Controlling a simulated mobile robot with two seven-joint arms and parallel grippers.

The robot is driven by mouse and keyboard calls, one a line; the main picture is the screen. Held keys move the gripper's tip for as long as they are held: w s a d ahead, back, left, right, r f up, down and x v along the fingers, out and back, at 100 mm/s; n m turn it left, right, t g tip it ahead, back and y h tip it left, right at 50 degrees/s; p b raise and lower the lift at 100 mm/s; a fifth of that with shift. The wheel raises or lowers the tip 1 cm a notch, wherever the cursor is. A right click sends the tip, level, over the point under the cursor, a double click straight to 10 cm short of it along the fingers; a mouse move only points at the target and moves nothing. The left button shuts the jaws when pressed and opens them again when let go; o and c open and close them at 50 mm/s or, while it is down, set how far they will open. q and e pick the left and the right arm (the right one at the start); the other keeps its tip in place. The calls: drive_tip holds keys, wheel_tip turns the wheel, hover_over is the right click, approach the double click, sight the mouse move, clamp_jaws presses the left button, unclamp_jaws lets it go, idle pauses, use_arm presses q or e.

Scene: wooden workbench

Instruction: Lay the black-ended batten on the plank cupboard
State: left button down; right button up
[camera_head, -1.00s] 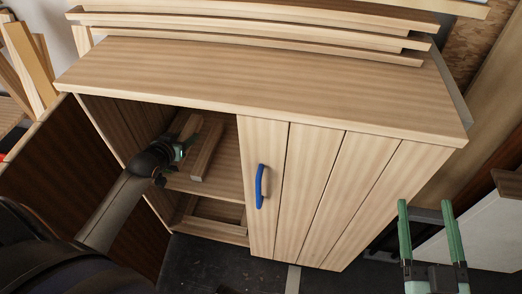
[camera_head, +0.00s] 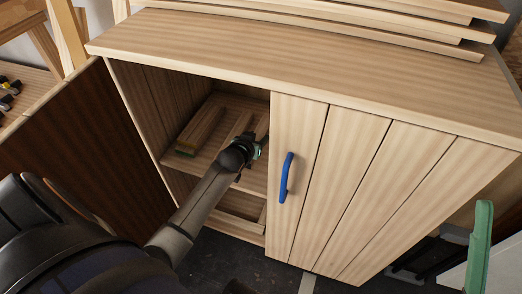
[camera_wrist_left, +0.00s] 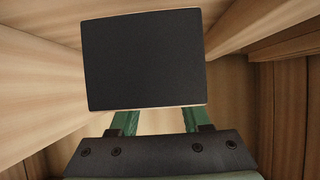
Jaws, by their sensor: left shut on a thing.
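The plank cupboard (camera_head: 330,72) fills the middle of the head view, its flat top bare towards the front. Its left door stands open; the right door, with a blue handle (camera_head: 286,177), is shut. My left gripper (camera_head: 257,149) is inside the opening, above the inner shelf. In the left wrist view its green fingers (camera_wrist_left: 157,122) are shut on the black-ended batten (camera_wrist_left: 145,60), whose square black end faces the camera. The batten's length is mostly hidden.
A green-ended batten (camera_head: 200,130) and another plain batten (camera_head: 239,125) lie on the inner shelf, left of my left gripper. Long boards (camera_head: 330,22) are stacked along the back of the cupboard top. The open door (camera_head: 85,150) stands left of my arm.

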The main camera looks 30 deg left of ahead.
use_arm(q)
drive_tip(key=f, duration=0.1)
drive_tip(key=f+b, duration=0.2)
drive_tip(key=shift+w+d+f, duration=0.35)
drive_tip(key=shift+d+f, duration=0.05)
drive_tip(key=shift+f+b, duration=0.25)
drive_tip(key=shift+b, duration=0.15)
drive_tip(key=shift+r, duration=0.15)
use_arm(e)
drive_tip(key=f, duration=0.3)
drive_tip(key=shift+a+m, duration=0.2)
drive_tip(key=shift+m, duration=0.1)
use_arm(q)
drive_tip(key=shift+c, duration=1.8)
unclamp_jaws()
